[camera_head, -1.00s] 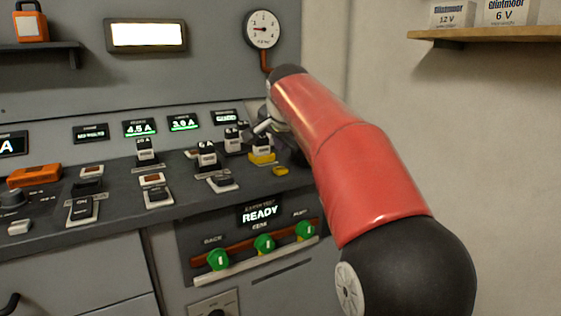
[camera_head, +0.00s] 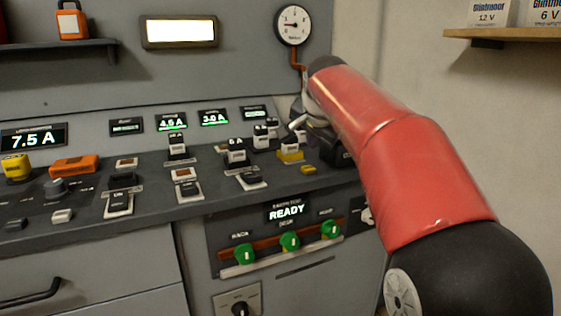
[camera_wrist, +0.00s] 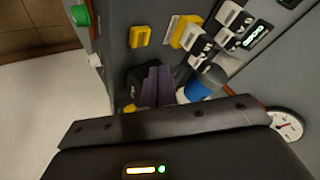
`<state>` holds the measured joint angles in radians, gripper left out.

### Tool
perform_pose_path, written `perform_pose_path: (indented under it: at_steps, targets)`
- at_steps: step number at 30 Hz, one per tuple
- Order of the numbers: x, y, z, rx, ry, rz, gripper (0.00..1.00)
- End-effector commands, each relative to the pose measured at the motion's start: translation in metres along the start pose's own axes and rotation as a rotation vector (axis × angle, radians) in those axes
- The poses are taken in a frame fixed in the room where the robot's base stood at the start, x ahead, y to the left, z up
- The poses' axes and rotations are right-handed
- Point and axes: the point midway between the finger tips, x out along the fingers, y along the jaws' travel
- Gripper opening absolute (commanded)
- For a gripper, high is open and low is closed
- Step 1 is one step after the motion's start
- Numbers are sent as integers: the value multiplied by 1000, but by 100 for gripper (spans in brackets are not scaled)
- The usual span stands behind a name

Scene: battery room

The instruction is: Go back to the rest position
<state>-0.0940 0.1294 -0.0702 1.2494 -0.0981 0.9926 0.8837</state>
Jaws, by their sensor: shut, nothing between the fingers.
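My red arm reaches from the lower right of the head view toward the right end of the grey console (camera_head: 330,186). My gripper is mostly hidden there behind the arm's dark wrist. In the wrist view my gripper (camera_wrist: 154,84) shows as dark purplish fingers close together, with nothing seen between them. The fingers are close to the console front in that picture, beside a blue cylinder (camera_wrist: 206,82); I cannot tell whether they touch anything.
Breaker switches, including one with a yellow base (camera_head: 290,156), stand near my wrist. A round gauge (camera_head: 294,25) is above it. Green knobs (camera_head: 289,241) sit below a READY display (camera_head: 286,211). A wooden shelf (camera_head: 510,36) with boxes is at right. Pale floor (camera_wrist: 45,105) looks clear.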

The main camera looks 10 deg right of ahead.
Motion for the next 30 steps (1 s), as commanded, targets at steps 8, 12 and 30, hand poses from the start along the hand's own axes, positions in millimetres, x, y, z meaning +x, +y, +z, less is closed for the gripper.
perform_pose_path:
  at_steps: [8,12,30]
  targets:
    - [-57,108,89,-311,-111,35,0]
    - [-74,174,153,-492,-175,44,0]
    - [-77,297,278,-813,-297,47,0]
